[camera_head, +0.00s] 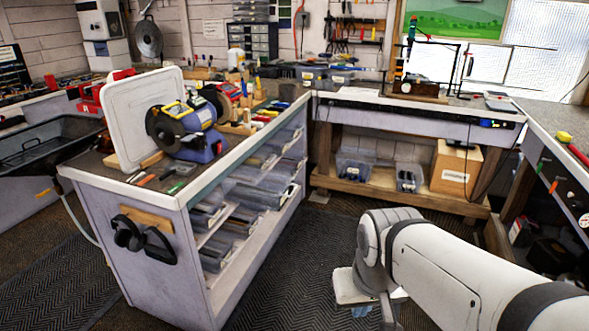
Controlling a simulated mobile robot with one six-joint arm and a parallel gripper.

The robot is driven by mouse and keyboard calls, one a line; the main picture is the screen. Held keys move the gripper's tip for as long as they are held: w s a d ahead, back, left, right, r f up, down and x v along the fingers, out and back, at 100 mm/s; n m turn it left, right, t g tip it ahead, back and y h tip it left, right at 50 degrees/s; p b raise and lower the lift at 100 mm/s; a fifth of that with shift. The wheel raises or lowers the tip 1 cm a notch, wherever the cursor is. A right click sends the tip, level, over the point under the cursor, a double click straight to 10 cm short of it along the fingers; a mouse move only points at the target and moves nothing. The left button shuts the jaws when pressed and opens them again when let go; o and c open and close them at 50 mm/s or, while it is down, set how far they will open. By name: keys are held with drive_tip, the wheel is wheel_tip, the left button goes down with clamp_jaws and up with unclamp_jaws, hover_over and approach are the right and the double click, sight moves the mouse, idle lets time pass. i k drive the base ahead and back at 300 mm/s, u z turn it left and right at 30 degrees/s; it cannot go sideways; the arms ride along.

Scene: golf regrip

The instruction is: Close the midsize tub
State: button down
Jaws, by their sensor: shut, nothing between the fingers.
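Several clear plastic tubs show, and I cannot tell which is the midsize one. Some stand on the open shelves in the side of the near bench, such as a tub (214,255) on the lowest shelf. Two more stand on the low shelf under the far bench: a wider tub (354,168) and a smaller tub (408,177). I cannot make out whether their lids are shut. My gripper (372,316) hangs low at the bottom edge, over the floor right of the near bench. It is shut and empty, touching no tub; its tips are partly cut off.
The near bench (235,160) carries a grinder (187,130), a white rounded panel (140,118) standing upright, and loose tools. A cardboard box (455,168) stands beside the far tubs. Clear floor (300,260) lies between near bench and my arm. Another bench edge (560,150) is at right.

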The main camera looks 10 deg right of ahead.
sight(259, 196)
drive_tip(key=z, duration=0.35)
drive_tip(key=i, duration=1.95)
drive_tip(key=u, duration=0.6)
drive_tip(key=k, duration=0.7)
drive_tip(key=u, duration=0.25)
drive_tip(key=i, duration=0.75)
drive_tip(key=z, duration=0.15)
